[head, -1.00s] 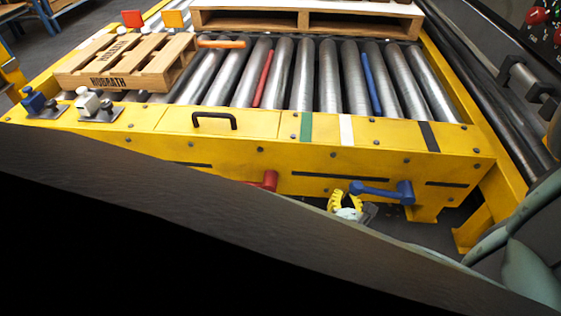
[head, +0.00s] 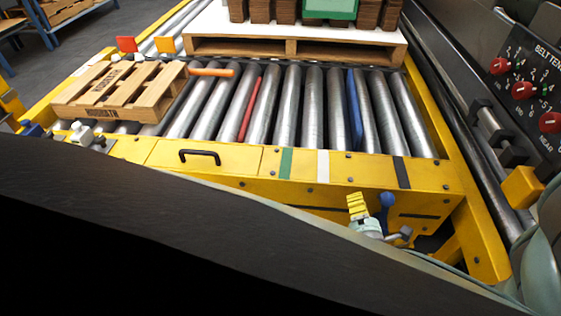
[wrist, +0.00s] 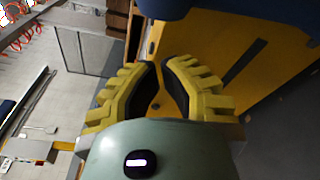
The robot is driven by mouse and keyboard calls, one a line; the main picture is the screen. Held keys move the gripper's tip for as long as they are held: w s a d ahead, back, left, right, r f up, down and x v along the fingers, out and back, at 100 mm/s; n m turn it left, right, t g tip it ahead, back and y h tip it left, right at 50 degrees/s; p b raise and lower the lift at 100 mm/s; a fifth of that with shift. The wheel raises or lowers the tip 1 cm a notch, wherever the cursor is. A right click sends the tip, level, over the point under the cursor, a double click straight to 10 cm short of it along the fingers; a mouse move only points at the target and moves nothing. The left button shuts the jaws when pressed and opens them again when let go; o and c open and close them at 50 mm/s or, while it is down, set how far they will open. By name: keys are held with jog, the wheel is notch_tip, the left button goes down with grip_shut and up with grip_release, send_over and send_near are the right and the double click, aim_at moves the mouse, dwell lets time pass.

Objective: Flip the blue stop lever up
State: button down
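The blue stop lever (head: 387,201) is on the yellow front face of the conveyor, at the right in the head view. Its handle stands roughly upright, with the rounded end at the top. My gripper (head: 357,205) is just left of the lever, its yellow ribbed fingers close together. In the wrist view the gripper (wrist: 161,66) has a narrow gap between its fingertips and nothing held there. A dark blue part (wrist: 200,8), likely the lever, crosses the top edge just beyond the tips. Whether they touch is unclear. The lever's base is partly hidden.
A blue bar (head: 354,110) and a red bar (head: 250,108) lie among the rollers. A small wooden pallet (head: 118,92) is at the left, and a loaded pallet (head: 290,49) is behind. A panel with red knobs (head: 522,90) stands at the right.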

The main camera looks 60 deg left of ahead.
jog(key=shift+w+d+r+p, duration=0.85)
jog(key=shift+w+d+r, duration=0.15)
jog(key=shift+w+d, duration=0.05)
